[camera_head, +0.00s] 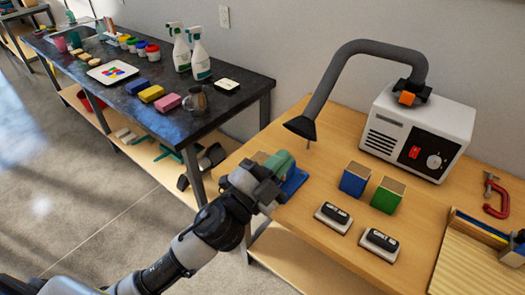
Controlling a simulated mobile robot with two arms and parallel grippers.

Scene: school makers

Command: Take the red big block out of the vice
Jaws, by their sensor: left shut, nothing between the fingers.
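A blue vice (294,184) stands at the left edge of the wooden workbench (330,245), with a green part (281,162) beside it. My left gripper (268,190) is in front of the vice and hides much of it. The gripper is shut with nothing held; I cannot tell whether it touches the vice. A bare wooden face (261,157) shows just behind the gripper; I cannot tell if it belongs to the red big block. No red side of a block can be made out there. My right gripper is out of view.
A blue block (355,179) and a green block (387,195) stand right of the vice, with two black-topped erasers (334,217) in front. A fume extractor (419,130) arches its hose above. A red clamp (496,199) lies right. A dark table (130,85) stands left.

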